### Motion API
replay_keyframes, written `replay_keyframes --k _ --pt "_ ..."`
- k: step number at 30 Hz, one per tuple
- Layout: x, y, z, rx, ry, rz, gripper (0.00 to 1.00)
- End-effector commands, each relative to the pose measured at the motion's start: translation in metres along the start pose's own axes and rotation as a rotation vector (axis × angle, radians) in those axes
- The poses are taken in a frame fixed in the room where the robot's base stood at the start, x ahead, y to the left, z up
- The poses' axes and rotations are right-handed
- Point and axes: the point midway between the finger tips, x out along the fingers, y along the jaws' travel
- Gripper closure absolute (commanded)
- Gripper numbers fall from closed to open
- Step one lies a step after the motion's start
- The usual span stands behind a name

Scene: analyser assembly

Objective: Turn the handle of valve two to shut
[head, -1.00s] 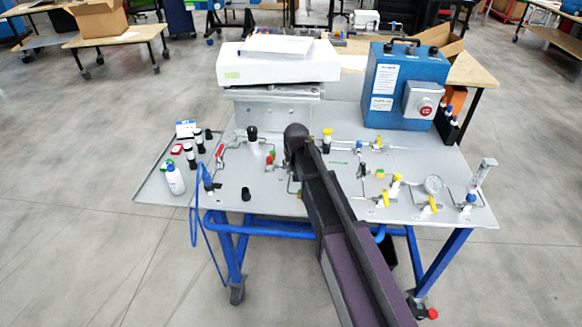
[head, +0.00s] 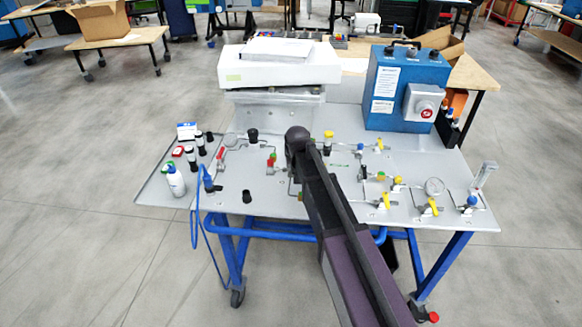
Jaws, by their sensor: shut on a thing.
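My arm reaches from the bottom right over the grey panel (head: 320,205). My gripper does not show; my own arm hides it or it is too small to tell apart. Several small valves with yellow handles stand on the right half of the panel, among them one at the front (head: 385,200), one near the front edge (head: 430,207) and one further back (head: 379,144). A red-handled valve (head: 221,151) is on the left. A blue-handled valve (head: 472,201) is at the right. I cannot read which one is valve two or tell how its handle lies.
A blue box with a red button (head: 405,85) stands at the back right. A white instrument (head: 278,65) is at the back. A side tray (head: 150,190) with a white bottle (head: 175,181) and small vials is at the left. A round gauge (head: 434,186) stands at the right.

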Motion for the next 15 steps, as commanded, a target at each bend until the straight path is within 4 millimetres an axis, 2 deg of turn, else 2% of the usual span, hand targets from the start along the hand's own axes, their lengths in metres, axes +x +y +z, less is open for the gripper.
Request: replay_keyframes --k 15 --pt "0.0002 0.0062 0.0003 -0.071 -0.001 -0.028 1.00"
